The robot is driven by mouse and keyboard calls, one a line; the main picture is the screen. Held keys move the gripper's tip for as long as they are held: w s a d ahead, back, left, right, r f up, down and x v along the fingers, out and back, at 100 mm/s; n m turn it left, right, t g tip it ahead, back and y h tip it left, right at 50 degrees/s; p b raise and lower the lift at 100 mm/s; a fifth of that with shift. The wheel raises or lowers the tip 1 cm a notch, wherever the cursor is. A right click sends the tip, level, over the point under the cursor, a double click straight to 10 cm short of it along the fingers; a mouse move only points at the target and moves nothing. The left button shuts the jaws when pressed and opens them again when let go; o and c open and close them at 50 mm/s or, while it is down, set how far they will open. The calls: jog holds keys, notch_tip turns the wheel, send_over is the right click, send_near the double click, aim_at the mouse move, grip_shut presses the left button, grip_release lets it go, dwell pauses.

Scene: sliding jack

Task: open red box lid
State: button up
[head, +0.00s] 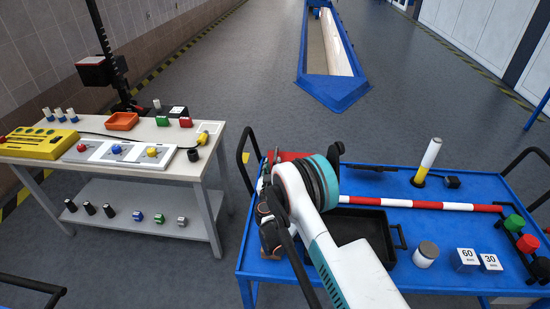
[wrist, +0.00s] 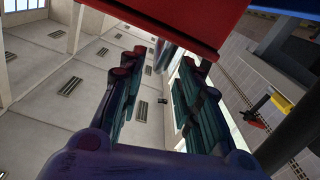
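The red box (head: 287,155) is at the back left corner of the blue cart, mostly hidden behind my arm in the head view. In the wrist view a large red panel, seemingly part of the red box (wrist: 180,22), fills the top centre, close to the camera. My gripper (wrist: 158,75) shows two dark fingers spread apart with an empty gap between them. The panel's lower edge lies near the fingertips; I cannot tell whether they touch. In the head view my gripper (head: 270,222) is beside the cart's left edge, partly hidden by my wrist.
The blue cart (head: 450,276) carries a black tray (head: 365,222), a red-and-white bar (head: 430,205), a white-and-yellow cylinder (head: 428,160) and a grey jar (head: 426,254). A workbench (head: 190,174) with small parts stands left. Grey floor lies between bench and cart.

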aim_at(275, 159)
jog(key=w+b, duration=0.2)
jog(key=w, duration=0.4)
jog(key=shift+w+d, duration=0.1)
jog(key=shift+d, duration=0.05)
jog(key=shift+w+r, duration=0.1)
jog(key=shift+w, duration=0.5)
grip_shut()
